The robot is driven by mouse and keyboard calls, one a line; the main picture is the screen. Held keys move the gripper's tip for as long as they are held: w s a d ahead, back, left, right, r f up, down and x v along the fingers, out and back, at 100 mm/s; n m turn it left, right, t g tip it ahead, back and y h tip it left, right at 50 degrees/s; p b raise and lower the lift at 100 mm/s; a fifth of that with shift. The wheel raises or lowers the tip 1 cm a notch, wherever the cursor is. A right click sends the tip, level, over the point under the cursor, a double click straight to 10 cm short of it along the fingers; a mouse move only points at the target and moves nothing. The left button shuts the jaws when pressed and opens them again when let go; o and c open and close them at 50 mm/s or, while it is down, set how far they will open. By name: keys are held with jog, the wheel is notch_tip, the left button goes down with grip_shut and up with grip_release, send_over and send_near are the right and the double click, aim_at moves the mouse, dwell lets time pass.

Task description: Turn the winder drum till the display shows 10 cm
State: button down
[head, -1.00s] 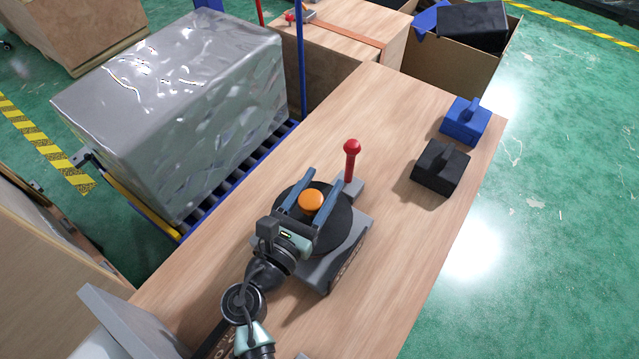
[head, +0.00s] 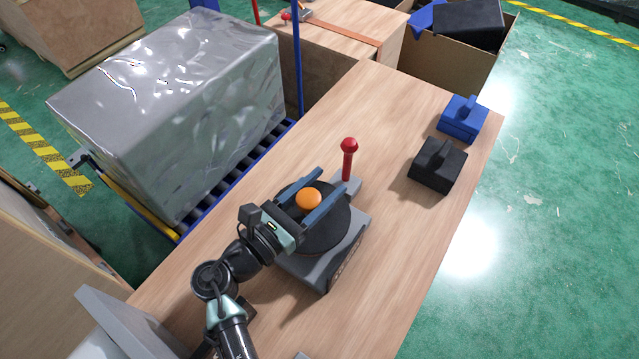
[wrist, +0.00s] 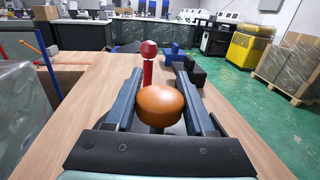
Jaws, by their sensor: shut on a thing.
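The winder is a dark round drum (head: 326,236) on a grey base (head: 318,275) on the wooden table. An orange round knob (head: 308,198) stands up from the drum; it also shows in the wrist view (wrist: 158,103). My gripper (head: 333,180) is shut on the orange knob, with one long blue finger on each side of it. The fingers lie over the drum and point towards the upper right. A red-topped post (head: 348,160) stands beside the drum, beyond the fingertips. Dark markings on the side of the base are too small to read. I cannot make out a display reading.
A black block (head: 437,167) and a blue block (head: 463,120) stand on the table (head: 400,225) to the right. A large wrapped box (head: 175,115) sits on rollers at the left. A grey panel (head: 125,325) rises at the near table end.

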jog(key=shift+c, duration=1.3)
grip_release()
jog(key=shift+r, duration=0.1)
notch_tip(320, 180, up, 10)
jog(key=p, duration=0.1)
